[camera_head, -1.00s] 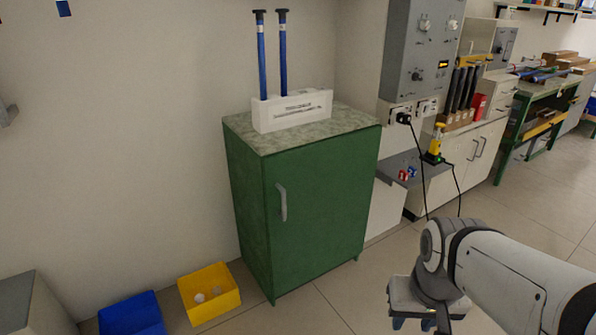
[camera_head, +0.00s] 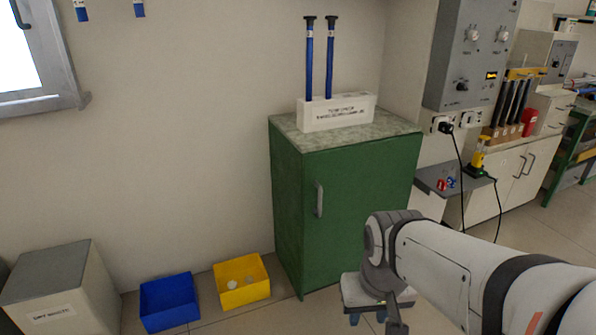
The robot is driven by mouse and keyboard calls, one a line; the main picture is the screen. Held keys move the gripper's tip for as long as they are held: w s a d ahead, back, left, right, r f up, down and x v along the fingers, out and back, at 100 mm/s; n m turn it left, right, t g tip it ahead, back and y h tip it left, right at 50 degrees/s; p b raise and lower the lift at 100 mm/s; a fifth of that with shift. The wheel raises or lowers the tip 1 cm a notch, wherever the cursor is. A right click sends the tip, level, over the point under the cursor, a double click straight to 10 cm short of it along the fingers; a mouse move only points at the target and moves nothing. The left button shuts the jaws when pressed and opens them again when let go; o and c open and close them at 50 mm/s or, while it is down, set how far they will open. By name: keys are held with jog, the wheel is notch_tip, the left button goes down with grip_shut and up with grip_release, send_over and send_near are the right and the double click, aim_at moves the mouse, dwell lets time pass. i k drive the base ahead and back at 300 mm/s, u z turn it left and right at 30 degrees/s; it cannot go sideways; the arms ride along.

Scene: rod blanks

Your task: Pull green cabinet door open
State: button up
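The green cabinet (camera_head: 290,215) stands against the wall in the middle of the view. Its green door (camera_head: 370,200) is closed, and a grey vertical handle (camera_head: 319,201) sits on the door's left side. My gripper (camera_head: 367,318) is at the bottom of the view, in front of the cabinet, pointing down. It is below and to the right of the handle and apart from it. Two blue fingertips show in part below the grey gripper body. My arm hides the lower right of the cabinet door. Nothing shows between the fingers.
A white block (camera_head: 336,113) with two blue rods stands on the cabinet top. A yellow bin (camera_head: 242,294) and a blue bin (camera_head: 168,312) sit on the floor left of the cabinet, beside a grey box (camera_head: 62,290). A grey control panel (camera_head: 468,60) hangs at the right.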

aim_at(341, 187)
jog(key=z, duration=0.05)
jog(key=i, duration=1)
jog(key=u, duration=0.05)
